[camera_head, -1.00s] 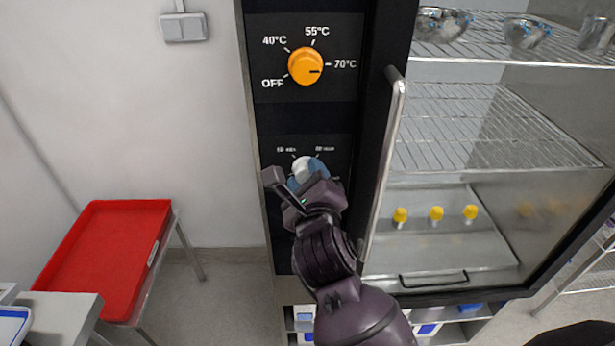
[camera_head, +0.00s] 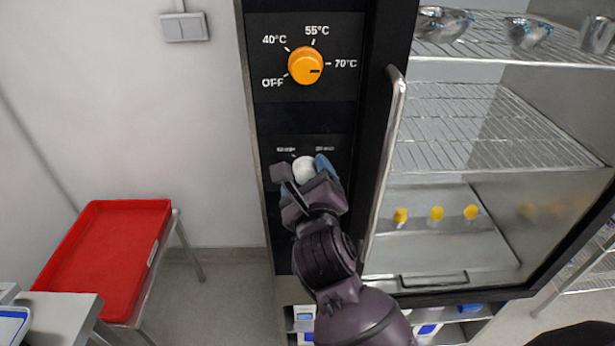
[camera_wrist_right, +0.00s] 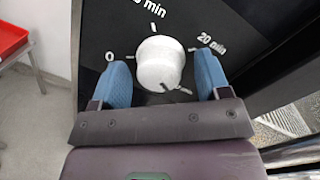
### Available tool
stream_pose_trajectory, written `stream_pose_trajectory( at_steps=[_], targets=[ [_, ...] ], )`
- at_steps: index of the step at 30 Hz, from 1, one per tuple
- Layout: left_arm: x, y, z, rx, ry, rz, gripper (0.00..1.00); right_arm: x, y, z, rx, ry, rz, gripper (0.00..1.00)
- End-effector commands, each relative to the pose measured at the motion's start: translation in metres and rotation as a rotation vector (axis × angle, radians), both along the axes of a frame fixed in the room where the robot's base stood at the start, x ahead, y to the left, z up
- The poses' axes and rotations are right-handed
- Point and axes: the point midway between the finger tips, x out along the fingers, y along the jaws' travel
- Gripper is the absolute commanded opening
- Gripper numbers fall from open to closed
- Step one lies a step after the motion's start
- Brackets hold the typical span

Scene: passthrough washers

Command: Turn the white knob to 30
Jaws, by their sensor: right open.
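The white knob (camera_head: 304,169) is on the lower black panel of the washer, partly hidden behind my right gripper in the head view. In the right wrist view the white knob (camera_wrist_right: 159,63) sits between the two blue fingertips, with a dark mark at its lower right. Labels "0" and "20 min" show around it, and a label ending in "min" is cut off at the top. My right gripper (camera_wrist_right: 163,80) is open, its fingers on either side of the knob with visible gaps. My left gripper is not in view.
An orange knob (camera_head: 305,66) with temperature labels is above the white one. A vertical metal door handle (camera_head: 383,165) runs close to the right of my gripper. A red tray (camera_head: 105,255) stands on a table at the left.

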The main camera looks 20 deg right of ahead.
Motion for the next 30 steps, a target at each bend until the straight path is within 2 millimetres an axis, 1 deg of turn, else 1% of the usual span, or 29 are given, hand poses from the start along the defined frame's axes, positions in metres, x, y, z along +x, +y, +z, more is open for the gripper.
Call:
stream_pose_trajectory(
  at_steps=[5,8,11,21,25,30],
  targets=[
    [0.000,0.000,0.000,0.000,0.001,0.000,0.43,-0.002,0.000,0.000,-0.001,0.000,0.000,0.70],
    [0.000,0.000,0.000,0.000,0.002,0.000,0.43,-0.009,0.001,-0.001,-0.001,0.002,0.000,0.70],
    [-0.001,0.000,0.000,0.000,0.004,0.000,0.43,-0.021,0.003,-0.001,-0.002,0.003,-0.001,0.70],
    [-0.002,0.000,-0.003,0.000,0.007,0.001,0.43,-0.078,0.014,-0.002,0.000,0.003,0.000,0.70],
    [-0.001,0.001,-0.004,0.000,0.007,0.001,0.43,-0.094,0.017,-0.003,-0.001,0.002,0.000,0.70],
    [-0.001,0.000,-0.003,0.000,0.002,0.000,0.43,-0.105,0.019,-0.002,0.000,0.000,0.000,0.70]
  ],
)
